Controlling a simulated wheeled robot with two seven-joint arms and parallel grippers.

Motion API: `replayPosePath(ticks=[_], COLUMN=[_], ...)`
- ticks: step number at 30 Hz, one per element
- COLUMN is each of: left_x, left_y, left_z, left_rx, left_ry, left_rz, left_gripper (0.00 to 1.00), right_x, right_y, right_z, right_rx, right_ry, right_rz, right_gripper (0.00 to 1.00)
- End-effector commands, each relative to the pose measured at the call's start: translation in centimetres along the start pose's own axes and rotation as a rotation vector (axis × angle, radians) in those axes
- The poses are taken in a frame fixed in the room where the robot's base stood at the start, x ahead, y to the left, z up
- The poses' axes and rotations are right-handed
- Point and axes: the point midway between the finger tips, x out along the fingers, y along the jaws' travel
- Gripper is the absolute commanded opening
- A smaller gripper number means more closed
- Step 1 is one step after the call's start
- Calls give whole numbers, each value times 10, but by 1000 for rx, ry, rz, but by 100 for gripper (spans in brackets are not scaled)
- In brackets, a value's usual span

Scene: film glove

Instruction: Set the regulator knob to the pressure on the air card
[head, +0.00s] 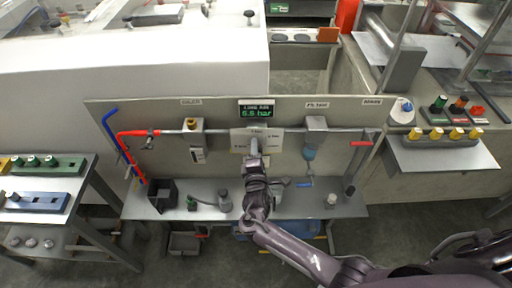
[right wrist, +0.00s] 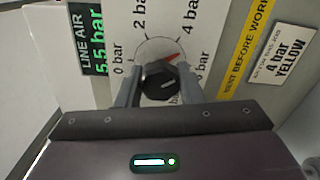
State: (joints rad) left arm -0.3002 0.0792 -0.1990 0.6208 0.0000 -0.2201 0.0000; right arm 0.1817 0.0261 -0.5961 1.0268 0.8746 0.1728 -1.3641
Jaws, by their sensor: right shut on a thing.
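The black regulator knob (right wrist: 158,84) sits on a white dial plate (right wrist: 150,42) marked 0, 2, 4 and 6 bar. A red pointer (right wrist: 172,57) on the dial points between 4 and 6 bar. My right gripper (right wrist: 157,90) is shut on the knob, one finger on each side. In the head view my right gripper (head: 254,147) covers the knob at the middle of the panel. The air card (right wrist: 283,55) reads 4 bar YELLOW. The line air display (head: 257,112) reads about 5.5 bar, also in the right wrist view (right wrist: 93,50). My left gripper is out of view.
A grey back panel (head: 115,110) carries a pipe with a red hose (head: 135,133), a blue hose and a filter (head: 316,127). The shelf below holds a black bin (head: 162,193) and small fittings.

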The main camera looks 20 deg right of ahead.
Motion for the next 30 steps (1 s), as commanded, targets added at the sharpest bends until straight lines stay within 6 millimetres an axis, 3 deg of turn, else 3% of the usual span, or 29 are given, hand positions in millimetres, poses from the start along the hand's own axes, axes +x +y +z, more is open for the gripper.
replayPosePath(ticks=[15,30], left_x=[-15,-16], left_y=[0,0], left_z=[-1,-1], left_rx=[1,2], left_ry=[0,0], left_rz=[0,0], left_gripper=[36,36], right_x=[0,-1], right_y=[-2,-4], right_z=[0,-1], right_rx=[-348,-417], right_ry=[2,4], right_rz=[-2,-3], right_gripper=[11,11])
